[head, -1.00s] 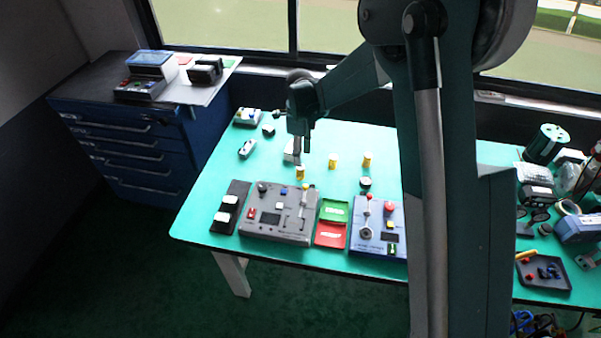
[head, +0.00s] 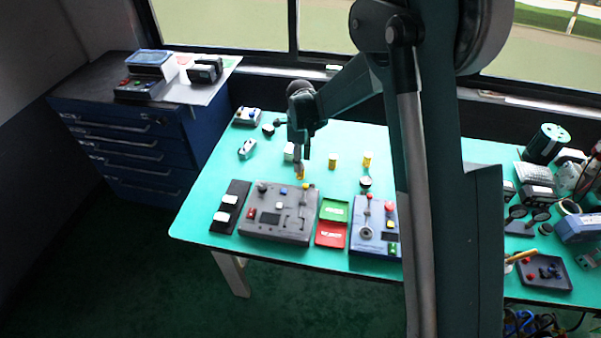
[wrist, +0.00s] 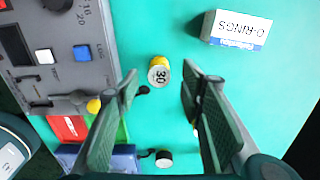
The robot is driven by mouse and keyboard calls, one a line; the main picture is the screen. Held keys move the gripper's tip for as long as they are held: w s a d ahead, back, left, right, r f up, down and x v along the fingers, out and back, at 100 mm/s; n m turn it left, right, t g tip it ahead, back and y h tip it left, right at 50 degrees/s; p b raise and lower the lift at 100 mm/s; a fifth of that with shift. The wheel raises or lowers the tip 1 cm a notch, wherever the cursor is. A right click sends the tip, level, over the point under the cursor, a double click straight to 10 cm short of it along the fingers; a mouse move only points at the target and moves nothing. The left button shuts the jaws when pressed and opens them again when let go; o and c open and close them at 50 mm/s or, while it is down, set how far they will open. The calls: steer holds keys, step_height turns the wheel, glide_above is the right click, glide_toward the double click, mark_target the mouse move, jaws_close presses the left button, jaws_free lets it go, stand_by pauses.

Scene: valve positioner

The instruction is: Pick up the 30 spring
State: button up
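The 30 spring (wrist: 159,74) is a small yellow cylinder with "30" on its pale top. It stands on the green table, and in the wrist view its top shows in the gap just beyond my fingertips. My gripper (wrist: 160,88) is open, with one finger on each side of the spring's line and no visible contact. In the head view my gripper (head: 301,166) is right above the spring (head: 300,177), hiding part of it. Two other yellow cylinders stand to the right, one nearer (head: 333,161) and one farther (head: 367,159).
A grey control unit (head: 270,228) lies in front of the spring. An O-rings box (wrist: 237,30) is on the other side. Green (head: 334,210) and red (head: 331,234) trays and a blue unit (head: 366,240) sit to the right.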

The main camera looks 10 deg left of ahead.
steer(key=shift+f, duration=2.05)
steer(key=shift+c, duration=0.7)
steer(key=c, duration=0.9)
